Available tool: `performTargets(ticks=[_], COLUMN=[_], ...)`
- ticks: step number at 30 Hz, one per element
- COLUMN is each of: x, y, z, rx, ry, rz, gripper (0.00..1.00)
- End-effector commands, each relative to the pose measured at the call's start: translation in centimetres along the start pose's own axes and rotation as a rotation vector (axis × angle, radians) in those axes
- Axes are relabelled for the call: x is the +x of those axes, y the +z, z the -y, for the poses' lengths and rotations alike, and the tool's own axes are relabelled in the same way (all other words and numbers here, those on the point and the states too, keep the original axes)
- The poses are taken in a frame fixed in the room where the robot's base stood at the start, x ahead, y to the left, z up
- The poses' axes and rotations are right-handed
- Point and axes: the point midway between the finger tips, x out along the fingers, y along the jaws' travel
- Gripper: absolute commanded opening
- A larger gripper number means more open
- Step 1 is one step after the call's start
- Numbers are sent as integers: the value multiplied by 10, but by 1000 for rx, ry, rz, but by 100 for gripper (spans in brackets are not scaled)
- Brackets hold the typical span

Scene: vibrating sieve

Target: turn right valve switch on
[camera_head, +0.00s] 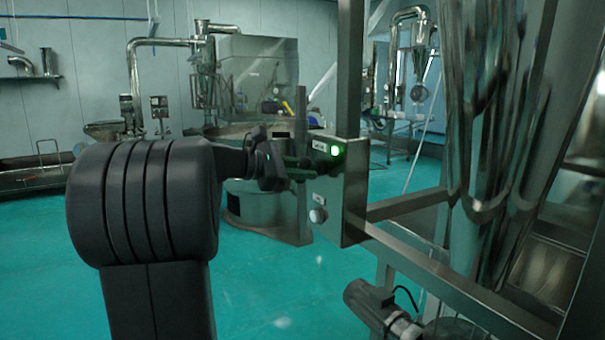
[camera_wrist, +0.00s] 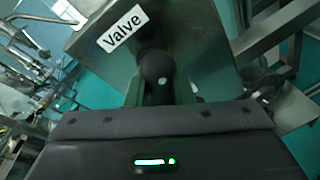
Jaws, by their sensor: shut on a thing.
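A grey metal control box (camera_head: 355,195) is fixed to an upright post right of centre in the head view. My gripper (camera_head: 300,168) reaches its front face from the left. In the wrist view, the box (camera_wrist: 200,35) carries a white label reading "Valve" (camera_wrist: 122,30). The dark gripper end (camera_wrist: 158,70) meets the box just below this label and is shut on the valve switch there. A green light (camera_head: 335,150) glows on the box's upper face.
Metal frame bars (camera_head: 410,203) run right from the box, with a motor (camera_head: 375,303) below. A large vessel (camera_head: 262,208) stands behind. The teal floor (camera_head: 265,285) is clear at lower centre.

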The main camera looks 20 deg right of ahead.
Motion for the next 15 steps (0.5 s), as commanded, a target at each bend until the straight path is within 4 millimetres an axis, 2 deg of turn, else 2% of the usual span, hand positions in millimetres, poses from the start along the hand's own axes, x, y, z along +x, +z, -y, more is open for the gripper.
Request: performTargets(ticks=[14, 15], x=[0, 0], y=[1, 1], z=[0, 0], rx=[19, 19], ry=[2, 2], rz=[-3, -3], gripper=[0, 23])
